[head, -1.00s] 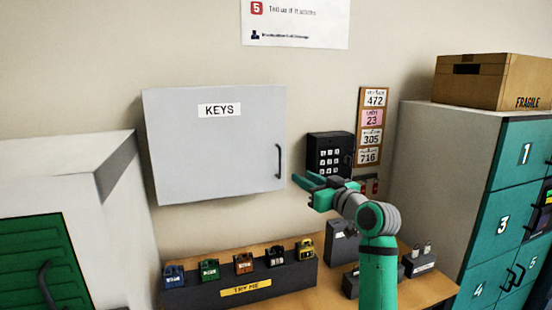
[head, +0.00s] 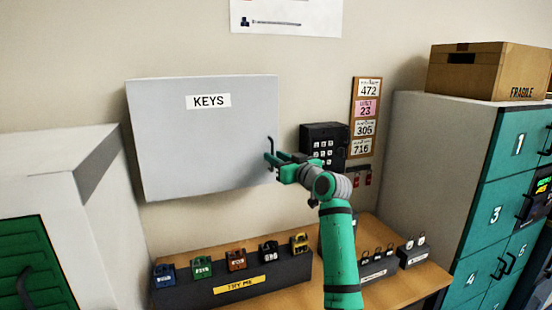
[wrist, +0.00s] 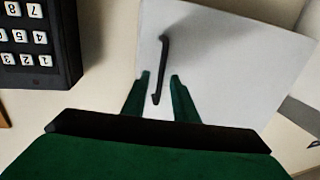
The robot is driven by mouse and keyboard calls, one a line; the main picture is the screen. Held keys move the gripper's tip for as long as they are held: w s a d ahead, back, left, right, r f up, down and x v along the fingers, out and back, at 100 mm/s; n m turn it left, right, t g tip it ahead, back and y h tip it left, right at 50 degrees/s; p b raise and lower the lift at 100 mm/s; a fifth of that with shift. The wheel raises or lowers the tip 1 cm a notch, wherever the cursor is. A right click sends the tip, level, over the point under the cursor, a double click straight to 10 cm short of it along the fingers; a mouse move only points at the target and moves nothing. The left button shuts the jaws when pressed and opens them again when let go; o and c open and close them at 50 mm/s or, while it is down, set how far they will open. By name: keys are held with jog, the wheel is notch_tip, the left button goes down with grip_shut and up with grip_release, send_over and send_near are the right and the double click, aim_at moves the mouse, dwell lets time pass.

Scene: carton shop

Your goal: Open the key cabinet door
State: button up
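The key cabinet (head: 200,140) is a pale grey box on the wall, labelled KEYS. Its door looks shut. The dark upright bar handle (head: 270,147) is near the door's right edge. My gripper (head: 270,160) is at the handle's lower part. In the wrist view, the handle (wrist: 163,60) runs down between the two green fingertips of my gripper (wrist: 159,77). The fingers are apart, one on each side of the handle, with gaps visible. I cannot tell whether either finger touches the door.
A black keypad box (head: 325,145) is on the wall just right of my gripper. Below, a wooden bench (head: 385,292) carries a dark rack (head: 235,282) of coloured padlocks. Teal lockers (head: 500,200) stand right, and a white cabinet (head: 60,150) stands left.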

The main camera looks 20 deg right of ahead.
jog(key=shift+w, duration=0.25)
grip_shut()
dwell(1.4)
